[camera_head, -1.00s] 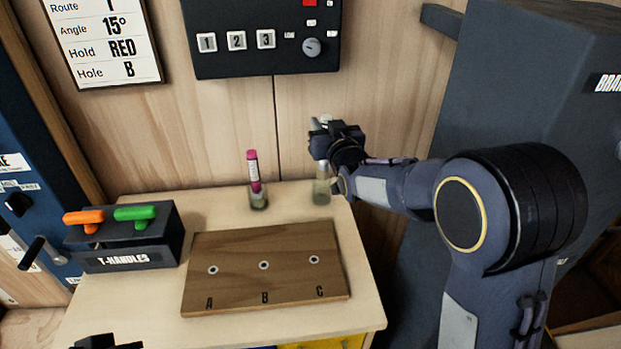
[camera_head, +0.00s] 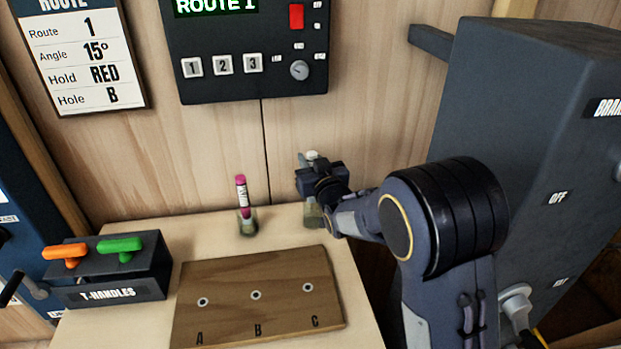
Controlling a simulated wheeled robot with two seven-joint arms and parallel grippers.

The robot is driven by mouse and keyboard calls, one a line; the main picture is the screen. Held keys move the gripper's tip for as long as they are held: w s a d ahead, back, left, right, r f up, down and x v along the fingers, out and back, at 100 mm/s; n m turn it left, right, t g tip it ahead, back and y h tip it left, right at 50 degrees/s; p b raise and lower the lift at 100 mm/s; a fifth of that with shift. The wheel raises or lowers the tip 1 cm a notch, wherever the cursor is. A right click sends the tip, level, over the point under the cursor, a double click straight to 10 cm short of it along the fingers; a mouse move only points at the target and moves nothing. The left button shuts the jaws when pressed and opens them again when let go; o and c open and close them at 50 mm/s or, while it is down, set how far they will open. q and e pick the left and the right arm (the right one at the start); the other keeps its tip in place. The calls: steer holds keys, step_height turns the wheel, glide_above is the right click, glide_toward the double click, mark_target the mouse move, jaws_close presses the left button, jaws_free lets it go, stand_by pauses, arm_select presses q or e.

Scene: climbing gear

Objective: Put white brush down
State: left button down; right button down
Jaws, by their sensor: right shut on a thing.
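My right gripper (camera_head: 306,178) is shut on the white brush (camera_head: 311,156) at the back right of the table. Only the brush's pale top shows above the fingers; the rest is hidden by the gripper. A small clear holder (camera_head: 312,214) stands on the table just below the gripper. I cannot tell whether the brush's lower end is inside it. My left gripper is out of view.
A magenta brush (camera_head: 242,192) stands in another clear holder (camera_head: 246,226) to the left. A wooden board (camera_head: 230,282) with holes A, B and C lies in front. A T-handles box (camera_head: 115,270) is at left. A dark cabinet (camera_head: 520,120) stands at right.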

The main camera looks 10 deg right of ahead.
steer(key=shift+f, duration=2)
steer(key=shift+b, duration=0.3)
steer(key=shift+f, duration=0.2)
steer(key=c, duration=1.2)
jaws_free()
steer(key=shift+r, duration=0.1)
steer(key=shift+c, duration=0.2)
